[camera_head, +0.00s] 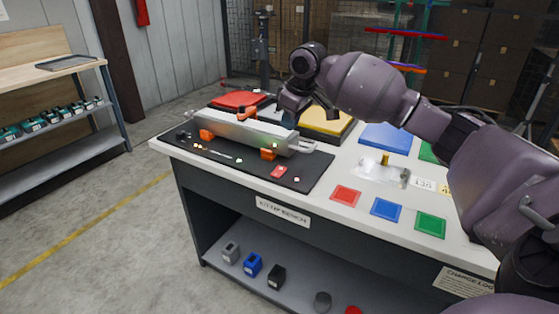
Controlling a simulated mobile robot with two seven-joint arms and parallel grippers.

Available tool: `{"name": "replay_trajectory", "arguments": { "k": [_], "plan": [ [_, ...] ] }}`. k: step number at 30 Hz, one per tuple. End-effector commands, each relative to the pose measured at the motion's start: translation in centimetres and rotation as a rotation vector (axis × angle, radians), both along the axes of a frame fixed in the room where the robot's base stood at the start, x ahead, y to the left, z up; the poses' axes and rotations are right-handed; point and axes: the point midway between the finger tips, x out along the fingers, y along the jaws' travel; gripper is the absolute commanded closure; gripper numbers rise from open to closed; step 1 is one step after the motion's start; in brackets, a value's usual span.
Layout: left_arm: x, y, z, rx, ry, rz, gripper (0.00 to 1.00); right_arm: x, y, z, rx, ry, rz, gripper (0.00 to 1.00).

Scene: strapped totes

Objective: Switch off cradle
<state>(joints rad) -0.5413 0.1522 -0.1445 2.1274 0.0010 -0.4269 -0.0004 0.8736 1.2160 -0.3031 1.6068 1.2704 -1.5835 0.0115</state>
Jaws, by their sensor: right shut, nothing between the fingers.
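The cradle is most likely the black panel (313,178) on the bench with a long grey metal bar (228,128) across it. Orange blocks, such as the one at the near right (268,154), sit along the bar. Small lit dots, some green, show on the panel, and a small red part (279,171) lies near its right front corner. I cannot tell which part is the switch. My right gripper (291,117) is shut and empty, just behind the bar's right half; its fingertips are hard to make out. My left gripper is not in view.
A red tray (238,99), a yellow tray (327,122) and a blue tray (386,138) stand behind. A clear plate with a brass post (384,159) lies to the right. Red, blue and green squares line the front. The lower shelf (225,271) holds small blocks.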

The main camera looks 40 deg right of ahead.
Motion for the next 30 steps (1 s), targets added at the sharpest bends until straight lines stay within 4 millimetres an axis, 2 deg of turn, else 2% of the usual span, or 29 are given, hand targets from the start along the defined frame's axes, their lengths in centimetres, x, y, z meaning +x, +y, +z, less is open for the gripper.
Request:
{"name": "replay_trajectory", "arguments": {
  "k": [7, 11, 18, 30],
  "plan": [
    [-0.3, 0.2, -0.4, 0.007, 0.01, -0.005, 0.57, 0.1, 0.0, -0.3, 0.0, 0.0, 0.0, 1.0],
    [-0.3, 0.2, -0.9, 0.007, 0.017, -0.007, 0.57, 0.4, 0.1, -1.6, 0.0, 0.003, 0.0, 1.0],
    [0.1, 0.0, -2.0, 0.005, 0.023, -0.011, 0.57, 1.5, 0.4, -5.8, 0.0, 0.007, 0.001, 1.0],
    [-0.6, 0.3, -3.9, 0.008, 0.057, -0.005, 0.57, 2.9, 0.5, -12.1, -0.001, 0.006, 0.0, 1.0]
  ]
}}
